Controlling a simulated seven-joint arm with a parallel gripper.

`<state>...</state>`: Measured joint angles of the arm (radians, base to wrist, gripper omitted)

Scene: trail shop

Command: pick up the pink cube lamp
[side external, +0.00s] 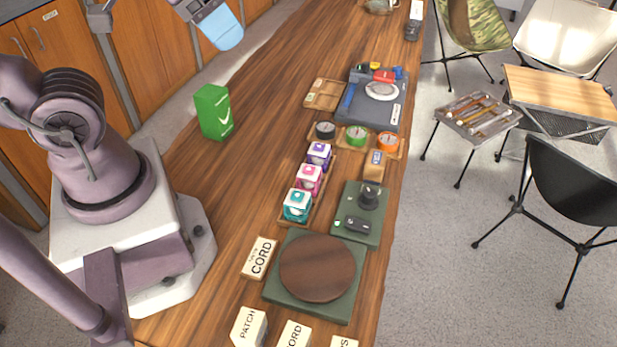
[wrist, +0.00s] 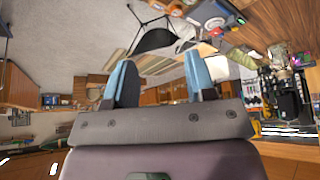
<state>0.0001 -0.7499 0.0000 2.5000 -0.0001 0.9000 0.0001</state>
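The pink cube lamp (side external: 308,180) stands upright in the middle of a narrow wooden tray (side external: 329,192) on the counter, in the side external view. A purple cube lamp (side external: 318,155) stands behind it and a teal cube lamp (side external: 297,205) in front of it, in the same tray. My gripper (side external: 229,40) is high at the top of that view, far from the lamps, with blue fingers. In the wrist view my gripper (wrist: 159,70) has its two fingers wide apart with nothing between them. I cannot make out the pink lamp in the wrist view.
A green box (side external: 213,112) stands on the counter left of the lamps. A round brown board (side external: 318,268) lies on a green mat in front. Round gauges (side external: 357,137) and a dark-grey tray (side external: 372,108) are behind. Bare wood lies between green box and lamps.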

